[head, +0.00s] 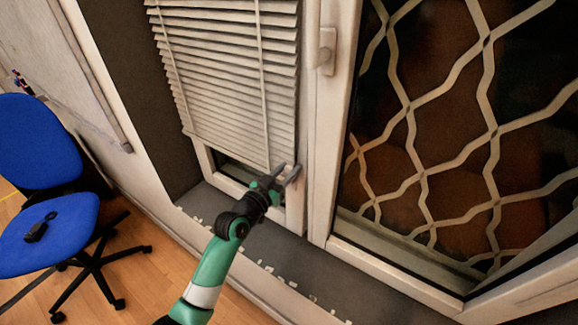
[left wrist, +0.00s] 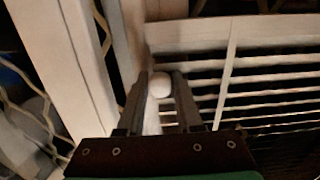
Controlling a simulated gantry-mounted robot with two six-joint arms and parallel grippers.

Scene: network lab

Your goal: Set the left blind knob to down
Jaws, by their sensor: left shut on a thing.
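The left blind (head: 230,80), with cream slats, hangs over most of the left window and stops a little above the sill. Its slats also show in the left wrist view (left wrist: 270,75). The blind knob (left wrist: 160,88) is a small white rounded piece between the fingers of my left gripper (left wrist: 161,90). My left gripper is shut on it. In the head view my left gripper (head: 286,174) is at the blind's lower right corner, beside the window frame, and the knob is too small to make out there. My right gripper is not in view.
A white window handle (head: 326,50) is on the frame above and right of my gripper. A window with a wavy lattice (head: 425,170) is at the right. The dark sill (head: 290,250) runs below. A blue chair (head: 50,225) stands at the left.

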